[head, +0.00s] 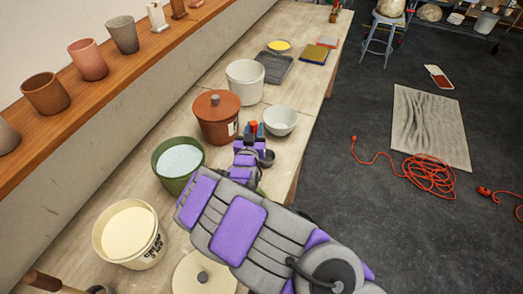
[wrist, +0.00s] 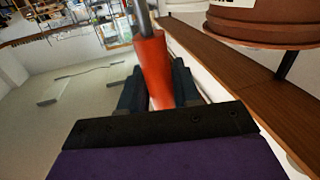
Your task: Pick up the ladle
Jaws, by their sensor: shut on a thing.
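The ladle's red handle (wrist: 153,68) stands between my gripper's two dark fingers in the wrist view, with a thin grey metal shaft (wrist: 143,17) running out of the frame's top. In the head view only a small red end (head: 254,126) of the handle shows at the fingertips. My gripper (head: 254,133) is shut on the handle, over the workbench between the brown lidded pot and the pale bowl. The fingers also show in the wrist view (wrist: 158,88). I cannot make out the ladle's bowl.
The workbench (head: 302,100) holds a brown lidded pot (head: 216,120), white bucket (head: 245,80), pale bowl (head: 281,121), green tub (head: 179,165) and cream bucket (head: 129,233). A wooden shelf (head: 75,110) with cups runs along the left. Open floor with an orange cord (head: 428,174) lies right.

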